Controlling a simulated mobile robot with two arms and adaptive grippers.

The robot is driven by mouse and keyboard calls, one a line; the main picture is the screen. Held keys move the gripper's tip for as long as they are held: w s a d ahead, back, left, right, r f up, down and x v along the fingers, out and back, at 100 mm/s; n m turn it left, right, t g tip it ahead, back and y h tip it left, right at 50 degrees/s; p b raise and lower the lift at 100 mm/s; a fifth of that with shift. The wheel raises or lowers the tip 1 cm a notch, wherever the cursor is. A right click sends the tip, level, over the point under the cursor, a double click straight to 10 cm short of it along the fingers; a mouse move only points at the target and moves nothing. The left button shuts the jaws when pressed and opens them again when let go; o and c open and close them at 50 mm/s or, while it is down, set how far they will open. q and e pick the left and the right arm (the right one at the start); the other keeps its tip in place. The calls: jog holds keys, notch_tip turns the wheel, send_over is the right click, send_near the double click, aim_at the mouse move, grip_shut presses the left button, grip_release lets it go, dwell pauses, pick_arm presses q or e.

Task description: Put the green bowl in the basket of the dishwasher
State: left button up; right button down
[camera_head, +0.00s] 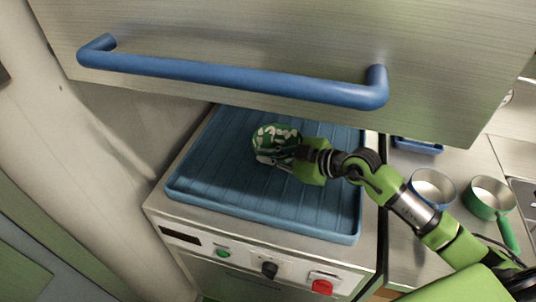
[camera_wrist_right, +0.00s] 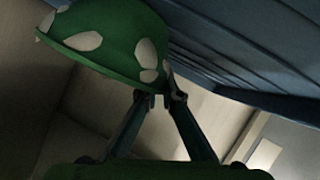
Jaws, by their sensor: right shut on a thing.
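The green bowl with white spots (camera_head: 268,139) is over the blue ribbed basket (camera_head: 190,189) of the dishwasher (camera_head: 192,236). My right gripper (camera_head: 289,153) is shut on the bowl. In the right wrist view the bowl (camera_wrist_right: 100,45) is tilted, with its rim between the two fingertips (camera_wrist_right: 160,97). The basket also shows in the right wrist view (camera_wrist_right: 235,60). I cannot tell whether the bowl touches the basket floor. My left gripper is not in view.
The raised dishwasher hood with a blue bar handle (camera_head: 230,76) hangs above the basket. To the right, a blue-rimmed pot (camera_head: 433,188) and a green pan (camera_head: 490,197) stand on the counter. The front panel has a red switch (camera_head: 323,287).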

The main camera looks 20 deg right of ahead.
jog(key=c, duration=2.2)
grip_release()
jog(key=shift+c, duration=0.2)
jog(key=b+v, duration=0.1)
jog(key=v, duration=1.1)
jog(key=shift+r, duration=0.15)
